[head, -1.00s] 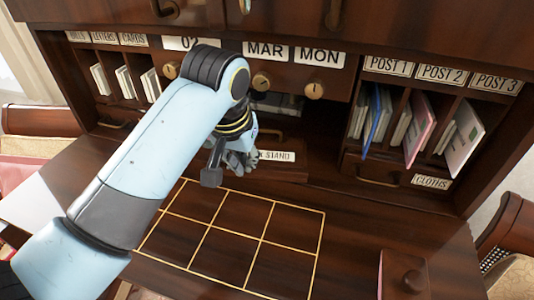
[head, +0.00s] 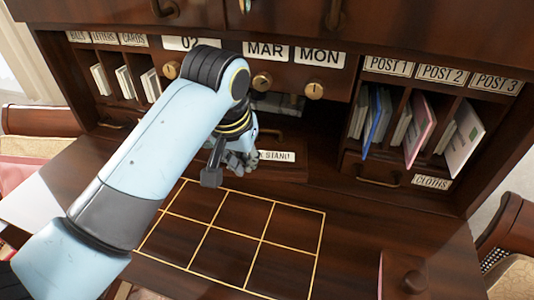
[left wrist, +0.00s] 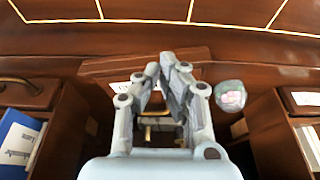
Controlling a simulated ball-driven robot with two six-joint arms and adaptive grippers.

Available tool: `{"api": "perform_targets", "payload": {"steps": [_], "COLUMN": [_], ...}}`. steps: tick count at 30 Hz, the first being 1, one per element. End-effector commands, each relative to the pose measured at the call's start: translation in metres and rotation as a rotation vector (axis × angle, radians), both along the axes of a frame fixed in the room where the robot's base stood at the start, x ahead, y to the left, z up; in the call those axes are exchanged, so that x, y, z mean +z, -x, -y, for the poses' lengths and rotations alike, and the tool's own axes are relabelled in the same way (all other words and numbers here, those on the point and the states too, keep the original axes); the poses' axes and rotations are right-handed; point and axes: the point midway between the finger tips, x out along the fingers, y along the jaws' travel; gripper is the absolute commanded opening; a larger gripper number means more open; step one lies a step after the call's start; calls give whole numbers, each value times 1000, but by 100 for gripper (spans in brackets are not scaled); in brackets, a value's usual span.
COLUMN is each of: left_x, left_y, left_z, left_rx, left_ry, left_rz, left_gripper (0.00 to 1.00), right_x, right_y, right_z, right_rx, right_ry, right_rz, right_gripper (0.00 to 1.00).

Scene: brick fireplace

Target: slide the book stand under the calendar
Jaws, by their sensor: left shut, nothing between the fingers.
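The book stand (head: 291,171) is a dark wooden piece with a white label, partly legible as "K STAND". It sits at the back of the desk, below the calendar (head: 289,70), which has MAR and MON cards and round brass knobs. My left gripper (head: 243,163) is shut and empty at the left part of the stand's front, covering the start of its label. In the left wrist view, the gripper (left wrist: 168,72) overlaps the stand (left wrist: 130,66); I cannot tell whether they touch. My right gripper is not in view.
A yellow-lined grid (head: 235,240) marks the open desk top in front. Letter slots with POST labels (head: 415,75) stand on the right, above a CLOTHS drawer (head: 378,172). Smaller slots (head: 120,75) stand on the left. A wooden block (head: 404,276) sits at front right.

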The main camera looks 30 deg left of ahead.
Motion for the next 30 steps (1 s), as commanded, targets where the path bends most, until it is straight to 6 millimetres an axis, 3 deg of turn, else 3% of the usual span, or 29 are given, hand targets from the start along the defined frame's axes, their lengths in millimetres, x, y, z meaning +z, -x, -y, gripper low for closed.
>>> {"api": "perform_targets", "payload": {"steps": [30], "left_x": [-35], "left_y": [1], "left_z": [0], "left_rx": [0], "left_ry": [2], "left_rz": [-3], "left_gripper": [0], "right_x": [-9], "right_y": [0], "right_z": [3], "right_rx": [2], "right_ry": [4], "right_rz": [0], "right_gripper": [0]}}
